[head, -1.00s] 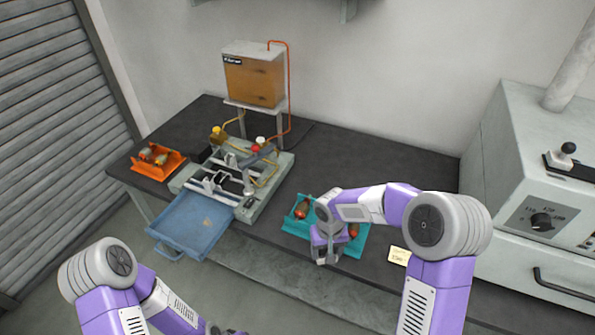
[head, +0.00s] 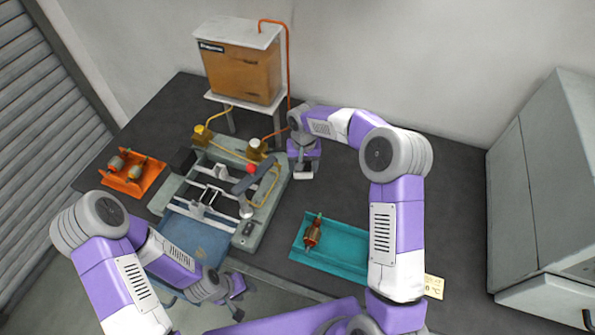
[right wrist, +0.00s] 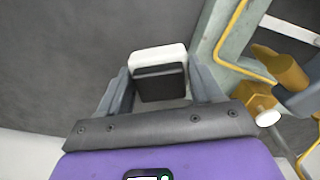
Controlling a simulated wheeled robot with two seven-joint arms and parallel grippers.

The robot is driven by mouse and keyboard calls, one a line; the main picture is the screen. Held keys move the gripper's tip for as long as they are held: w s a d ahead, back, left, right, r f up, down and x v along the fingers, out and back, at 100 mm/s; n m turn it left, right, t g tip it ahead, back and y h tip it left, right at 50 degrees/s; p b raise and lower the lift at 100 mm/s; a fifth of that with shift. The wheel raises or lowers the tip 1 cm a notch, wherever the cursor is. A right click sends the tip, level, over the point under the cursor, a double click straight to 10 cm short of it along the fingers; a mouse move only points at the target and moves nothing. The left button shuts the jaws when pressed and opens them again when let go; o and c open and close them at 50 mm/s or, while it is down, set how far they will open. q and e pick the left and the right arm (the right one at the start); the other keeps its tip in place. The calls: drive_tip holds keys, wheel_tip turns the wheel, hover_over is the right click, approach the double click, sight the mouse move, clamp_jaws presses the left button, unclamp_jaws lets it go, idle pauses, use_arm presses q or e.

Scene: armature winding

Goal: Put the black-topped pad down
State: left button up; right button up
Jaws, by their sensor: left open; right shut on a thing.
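The black-topped pad (right wrist: 160,75) is a pale block with a black face. It sits between the two fingers of my right gripper (right wrist: 161,85) in the right wrist view, and the gripper is shut on it. In the head view my right gripper (head: 303,172) points down over the dark bench, just right of the winding machine (head: 240,237). The pad is mostly hidden there, and I cannot tell whether it touches the bench. My left gripper (head: 232,288) is open and empty, low in front of the bench near the blue drawer (head: 196,240).
A teal tray (head: 345,254) with an armature (head: 313,232) lies at the bench's front right. An orange tray (head: 150,182) with armatures is at the left. An orange tank (head: 240,75) stands at the back on a stand. The bench's back right (head: 400,140) is clear.

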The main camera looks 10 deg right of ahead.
drive_tip(key=f, duration=0.5)
drive_tip(key=shift+s+f, duration=0.2)
drive_tip(key=shift+s, duration=0.2)
use_arm(q)
drive_tip(key=shift+s, duration=0.25)
use_arm(e)
drive_tip(key=shift+w+f, duration=0.15)
drive_tip(key=shift+f, duration=2)
drive_tip(key=shift+f, duration=0.15)
drive_tip(key=o, duration=1.1)
use_arm(q)
drive_tip(key=shift+f, duration=0.1)
use_arm(e)
drive_tip(key=shift+r, duration=0.2)
use_arm(q)
drive_tip(key=shift+r, duration=0.3)
use_arm(e)
wheel_tip(320, 180, up, 12)
